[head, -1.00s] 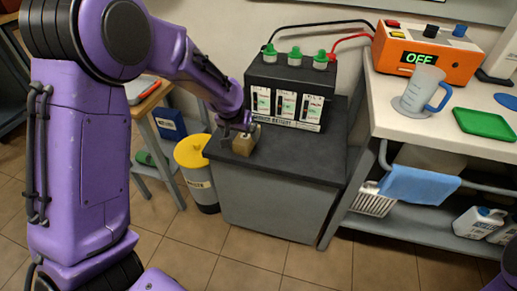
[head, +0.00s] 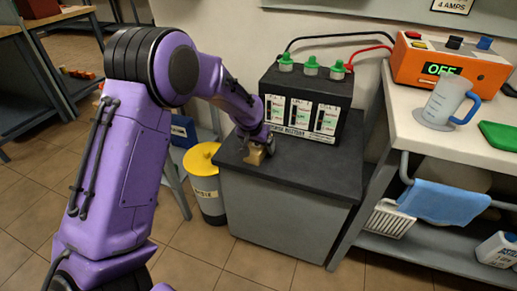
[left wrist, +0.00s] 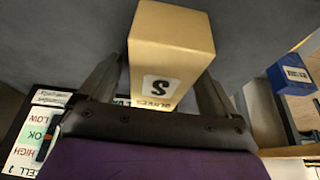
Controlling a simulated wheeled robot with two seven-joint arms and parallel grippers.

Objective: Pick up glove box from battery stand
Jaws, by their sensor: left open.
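The glove box (head: 255,155) is a small tan cardboard box on the dark top of the battery stand (head: 310,180), near its front left edge. My right gripper is not in view.
A black battery (head: 305,105) with green caps stands on the stand just behind the box. A yellow-lidded bin (head: 203,170) stands left of the stand. A white bench (head: 440,135) at right holds an orange charger (head: 440,65) and a measuring jug (head: 444,102).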

